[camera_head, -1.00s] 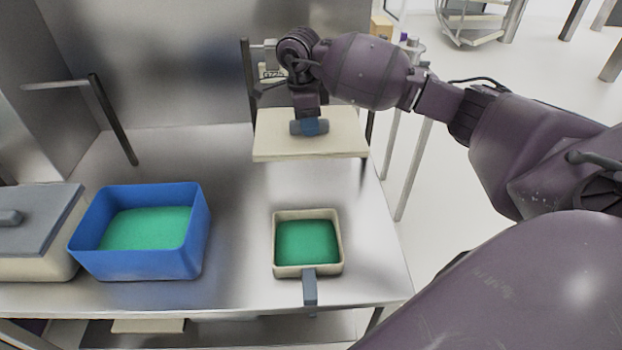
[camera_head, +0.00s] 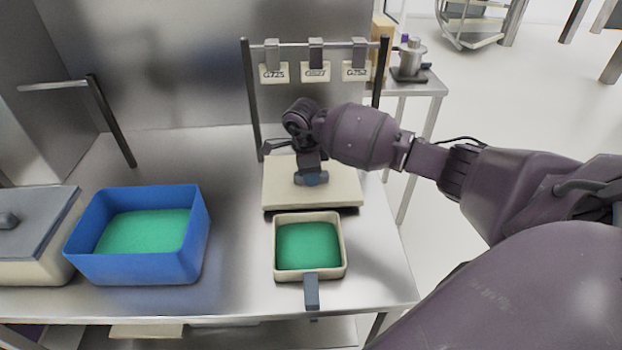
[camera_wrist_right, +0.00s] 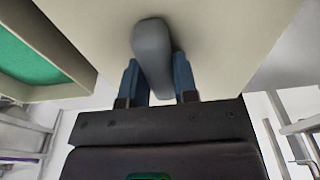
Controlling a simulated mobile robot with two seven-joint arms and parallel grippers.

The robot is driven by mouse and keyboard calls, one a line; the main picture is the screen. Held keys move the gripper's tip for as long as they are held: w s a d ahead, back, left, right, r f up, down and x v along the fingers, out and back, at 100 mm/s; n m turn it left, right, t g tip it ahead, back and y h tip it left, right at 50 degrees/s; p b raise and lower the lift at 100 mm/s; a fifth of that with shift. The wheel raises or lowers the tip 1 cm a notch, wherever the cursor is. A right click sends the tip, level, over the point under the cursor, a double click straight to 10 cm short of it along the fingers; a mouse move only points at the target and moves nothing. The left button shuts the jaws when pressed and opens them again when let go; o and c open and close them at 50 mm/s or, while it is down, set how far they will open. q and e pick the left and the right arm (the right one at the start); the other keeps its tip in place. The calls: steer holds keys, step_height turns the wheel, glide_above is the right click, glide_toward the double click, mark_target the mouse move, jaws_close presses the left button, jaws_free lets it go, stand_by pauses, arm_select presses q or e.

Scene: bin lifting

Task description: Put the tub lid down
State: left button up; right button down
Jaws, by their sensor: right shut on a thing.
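The tub lid (camera_head: 280,196) is a flat cream plate with a grey handle. My right gripper (camera_head: 311,178) is shut on that handle from above. The wrist view shows the grey handle (camera_wrist_right: 152,52) between my blue fingertips, with the pale lid (camera_wrist_right: 225,45) behind. The lid is roughly level and low over the back right of the steel table, behind the small cream tub (camera_head: 338,245) with green contents. A dark band shows under its front edge; whether it touches the table cannot be told. My left gripper is not in view.
A blue bin (camera_head: 135,265) with green contents stands left of the tub. A grey-lidded cream container (camera_head: 38,225) is at the far left. A rail (camera_head: 315,44) with hanging labels stands behind the lid. Bare table (camera_head: 235,190) lies between bin and lid.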

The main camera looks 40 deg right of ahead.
steer(key=shift+f, duration=0.95)
steer(key=shift+r, duration=0.1)
steer(key=c, duration=0.9)
jaws_free()
steer(key=shift+r, duration=0.15)
steer(key=r, duration=0.7)
steer(key=a+r+p, duration=0.1)
steer(key=r, duration=0.3)
steer(key=shift+w+a+r, duration=0.1)
steer(key=shift+w+r, duration=0.2)
steer(key=shift+w, duration=0.05)
